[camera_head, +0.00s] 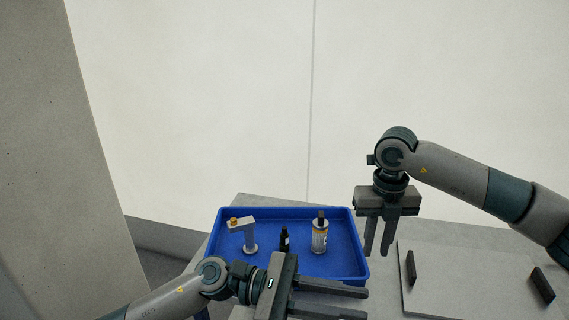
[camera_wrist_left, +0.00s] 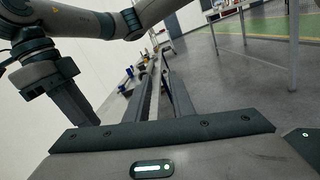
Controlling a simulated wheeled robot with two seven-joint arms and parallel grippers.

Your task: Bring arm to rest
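My left gripper (camera_head: 366,303) reaches in low from the left, in front of the blue tray. Its two fingers point right, stand apart and hold nothing. In the left wrist view its fingers (camera_wrist_left: 163,80) also show with an empty gap between them. My right gripper (camera_head: 377,253) hangs from the right with its fingers pointing down, just past the tray's right edge. Its fingers are slightly apart with nothing between them. My right arm (camera_wrist_left: 62,68) also shows at the left of the left wrist view.
A grey plate (camera_head: 460,280) with two dark upright blocks lies at right. A pale wall stands behind.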

